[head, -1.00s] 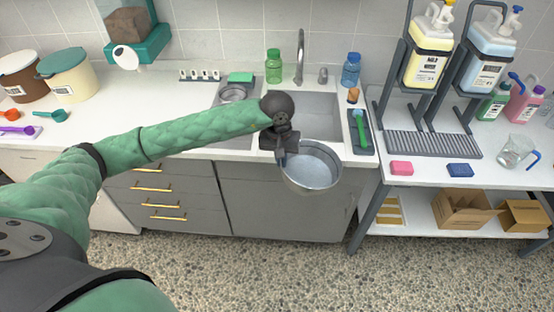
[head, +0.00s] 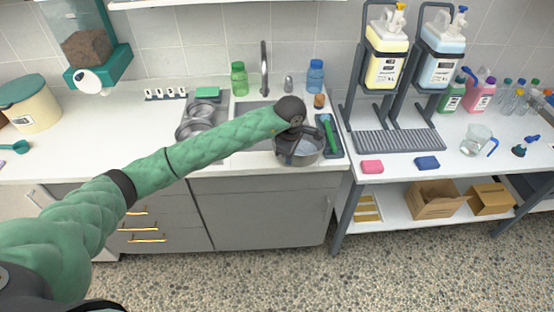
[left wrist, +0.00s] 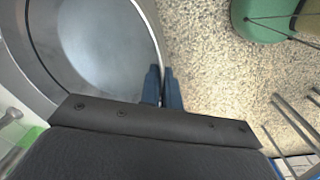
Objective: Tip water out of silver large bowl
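The silver large bowl (head: 311,158) is at the front right of the sink (head: 248,138), over its front edge. It looks roughly level in the head view; the arm hides part of it. My left gripper (head: 292,150) is at the bowl's near left side. In the left wrist view, the left gripper's blue fingers (left wrist: 163,88) are close together on either side of the bowl's rim, and the inside of the bowl (left wrist: 105,45) shows a smooth grey disc. I cannot tell the water level. My right gripper is not in view.
Smaller silver bowls (head: 190,124) stand left of the sink. The faucet (head: 264,68) rises behind it, between a green bottle (head: 238,80) and a blue bottle (head: 315,77). A green brush (head: 328,132) lies right of the sink. The floor in front is clear.

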